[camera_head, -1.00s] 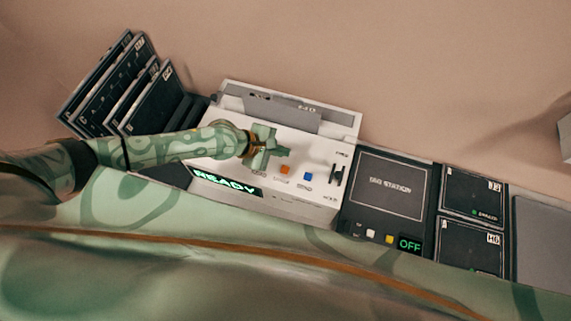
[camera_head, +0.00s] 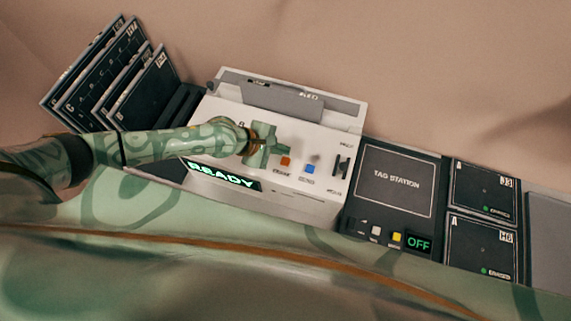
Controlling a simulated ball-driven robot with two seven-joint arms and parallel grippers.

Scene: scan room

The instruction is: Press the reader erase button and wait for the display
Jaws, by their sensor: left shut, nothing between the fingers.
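The white reader (camera_head: 325,140) stands in the middle of the head view. Its display (camera_head: 222,175) reads READY in green. An orange button (camera_head: 286,161) sits on its panel, and its small label looks like ERASE. A blue button (camera_head: 309,169) is to the right of it. My left gripper (camera_head: 276,149) is shut and empty over the panel, just left of and above the orange button in the picture. I cannot tell whether its tip touches the panel. My right gripper is not in view.
Dark plates (camera_head: 146,92) stand in a rack left of the reader. A dark tag station (camera_head: 396,183) with an OFF display (camera_head: 419,244) is on the right, beside two dark tiles (camera_head: 485,190). My own body fills the lower part.

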